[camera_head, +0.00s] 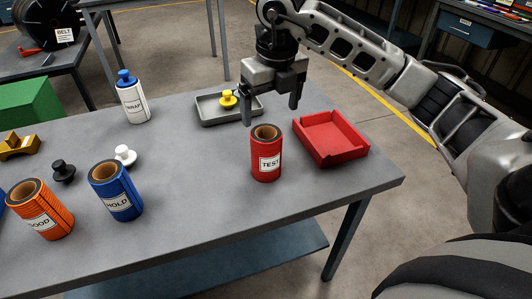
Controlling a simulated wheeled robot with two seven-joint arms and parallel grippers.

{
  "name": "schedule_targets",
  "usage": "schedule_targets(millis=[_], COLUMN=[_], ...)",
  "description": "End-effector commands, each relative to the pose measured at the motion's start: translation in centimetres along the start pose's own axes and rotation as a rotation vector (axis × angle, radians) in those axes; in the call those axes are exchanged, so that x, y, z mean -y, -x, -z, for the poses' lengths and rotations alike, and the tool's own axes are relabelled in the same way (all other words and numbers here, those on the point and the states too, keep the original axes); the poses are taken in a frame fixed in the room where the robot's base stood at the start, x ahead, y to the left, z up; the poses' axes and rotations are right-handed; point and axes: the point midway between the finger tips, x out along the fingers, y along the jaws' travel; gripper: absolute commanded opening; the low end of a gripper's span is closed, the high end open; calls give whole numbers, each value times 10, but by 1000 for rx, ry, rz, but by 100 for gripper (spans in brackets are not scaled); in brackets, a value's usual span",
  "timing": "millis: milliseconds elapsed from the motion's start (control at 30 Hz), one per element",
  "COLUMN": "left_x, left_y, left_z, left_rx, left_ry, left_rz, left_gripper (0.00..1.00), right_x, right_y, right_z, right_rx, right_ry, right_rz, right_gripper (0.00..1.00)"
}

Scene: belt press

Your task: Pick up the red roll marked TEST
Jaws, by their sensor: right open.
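The red roll marked TEST (266,167) stands upright on the grey table (215,210), right of the middle, its brown core open at the top. My right gripper (271,110) is open with its fingers pointing down, above and behind the roll in the picture. I see nothing between its fingers. The fingertips look apart from the roll. My left gripper does not show in the head view.
A red tray (330,152) stands right of the roll. A grey tray (207,113) with a yellow knobbed piece (228,101) lies behind it. The front middle is clear.

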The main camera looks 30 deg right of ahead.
Motion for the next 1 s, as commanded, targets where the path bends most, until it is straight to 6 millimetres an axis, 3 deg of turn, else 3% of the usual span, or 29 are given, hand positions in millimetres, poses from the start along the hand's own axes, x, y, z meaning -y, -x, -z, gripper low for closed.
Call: schedule_targets(millis=[100,300,567,833,1000], left_x=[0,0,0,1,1], left_y=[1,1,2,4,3], left_z=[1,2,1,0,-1], left_rx=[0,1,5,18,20], left_ry=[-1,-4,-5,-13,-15], left_rz=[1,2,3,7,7], left_gripper=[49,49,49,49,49], right_x=[0,-2,-2,-1,-1], right_y=[-29,-67,-87,-125,-136], right_z=[1,1,-1,-5,-6], right_rx=[-7,-5,-1,-3,0], right_ry=[0,2,5,4,4], right_rz=[-1,-4,-6,-6,-5], right_gripper=[90,90,90,90,90])
